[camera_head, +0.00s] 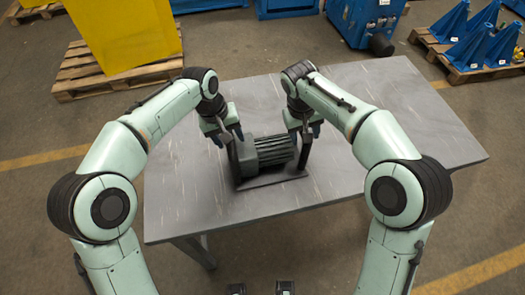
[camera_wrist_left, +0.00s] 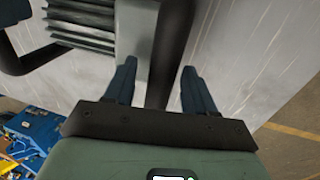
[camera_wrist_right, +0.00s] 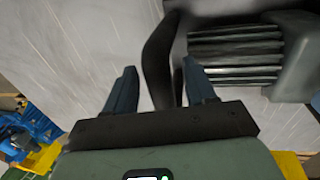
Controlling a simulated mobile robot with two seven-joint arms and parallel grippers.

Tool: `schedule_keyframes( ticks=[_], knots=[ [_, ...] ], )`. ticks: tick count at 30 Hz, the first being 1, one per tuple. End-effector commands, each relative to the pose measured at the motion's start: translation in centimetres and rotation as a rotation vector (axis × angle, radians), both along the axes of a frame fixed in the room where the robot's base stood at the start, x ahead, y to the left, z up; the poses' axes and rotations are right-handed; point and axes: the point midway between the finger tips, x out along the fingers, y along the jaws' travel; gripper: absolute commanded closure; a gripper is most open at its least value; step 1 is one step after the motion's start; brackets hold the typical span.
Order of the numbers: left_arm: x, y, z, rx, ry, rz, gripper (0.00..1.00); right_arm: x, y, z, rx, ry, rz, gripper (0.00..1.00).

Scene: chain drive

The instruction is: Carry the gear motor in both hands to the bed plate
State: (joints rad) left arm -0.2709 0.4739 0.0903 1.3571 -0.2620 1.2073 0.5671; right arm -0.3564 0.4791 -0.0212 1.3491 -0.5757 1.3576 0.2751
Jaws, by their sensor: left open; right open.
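The dark gear motor (camera_head: 272,151), with a ribbed body and a blocky end, sits on the grey table (camera_head: 400,120). My left gripper (camera_head: 226,136) is at its left end and my right gripper (camera_head: 304,131) at its right end. Both are open. In the left wrist view, a dark upright bar (camera_wrist_left: 168,48) of the motor's carrier lies between the left fingers (camera_wrist_left: 158,72). In the right wrist view, a dark curved bar (camera_wrist_right: 158,62) lies between the right fingers (camera_wrist_right: 160,72). I cannot identify the bed plate in these views.
The table is otherwise bare, with free room to the right. Beyond it, a yellow block (camera_head: 125,30) stands on a wooden pallet (camera_head: 75,82). A blue machine (camera_head: 352,22) stands behind, and blue brackets (camera_head: 480,45) are on a pallet at the far right.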

Motion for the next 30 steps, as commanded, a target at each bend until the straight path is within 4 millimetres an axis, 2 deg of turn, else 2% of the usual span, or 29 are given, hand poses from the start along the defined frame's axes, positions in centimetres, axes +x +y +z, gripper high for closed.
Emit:
schedule_keyframes(
  ticks=[2,3,7,8,30],
  knots=[
    [0.00,0.00,0.01,0.000,0.000,0.000,0.45,0.00,0.00,0.00,0.000,0.000,0.000,0.45],
    [0.00,0.00,0.01,0.000,0.000,0.000,0.52,0.00,0.00,0.00,0.000,0.000,0.000,0.51],
    [0.00,0.01,0.03,0.000,0.000,0.000,0.94,0.00,0.00,0.01,0.000,0.000,0.000,0.94],
    [0.00,0.01,0.03,0.000,0.000,0.000,1.00,0.00,0.00,0.02,0.000,0.000,0.000,1.00],
    [0.01,-0.01,0.09,-0.001,-0.001,-0.001,1.00,0.01,0.02,0.07,0.000,0.000,0.000,1.00]
  ],
)
